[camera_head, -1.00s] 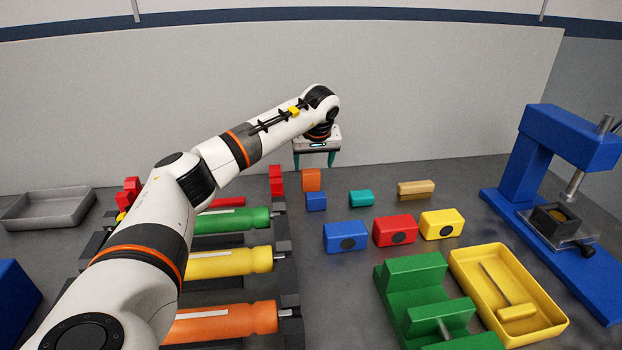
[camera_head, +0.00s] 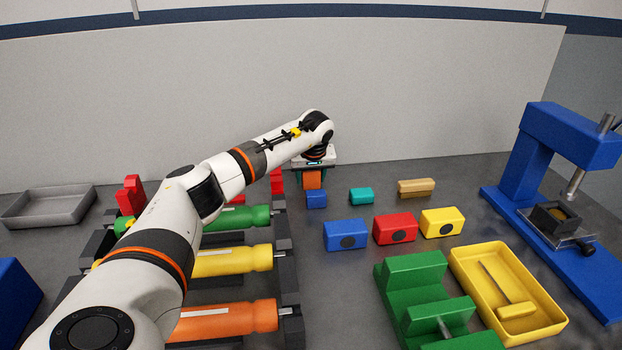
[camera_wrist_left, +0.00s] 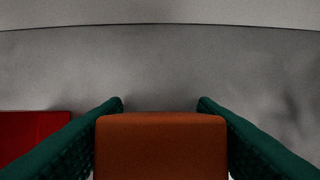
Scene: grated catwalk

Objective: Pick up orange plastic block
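The orange plastic block (camera_head: 312,179) stands at the back of the grey work surface, behind a small blue block. My left gripper (camera_head: 313,182) points down over it, with one teal finger on each side. In the left wrist view, the block (camera_wrist_left: 161,146) sits between the two fingers of my left gripper (camera_wrist_left: 160,104), centred and close to both. The gripper looks open. I cannot tell whether the fingers touch the block. My right gripper is not in view.
A small blue block (camera_head: 316,199) is just in front, and a teal block (camera_head: 361,196) is to the right. Red pieces (camera_head: 276,181) stand close on the left; a red surface (camera_wrist_left: 32,133) shows in the wrist view. A blue press (camera_head: 570,140) stands far right.

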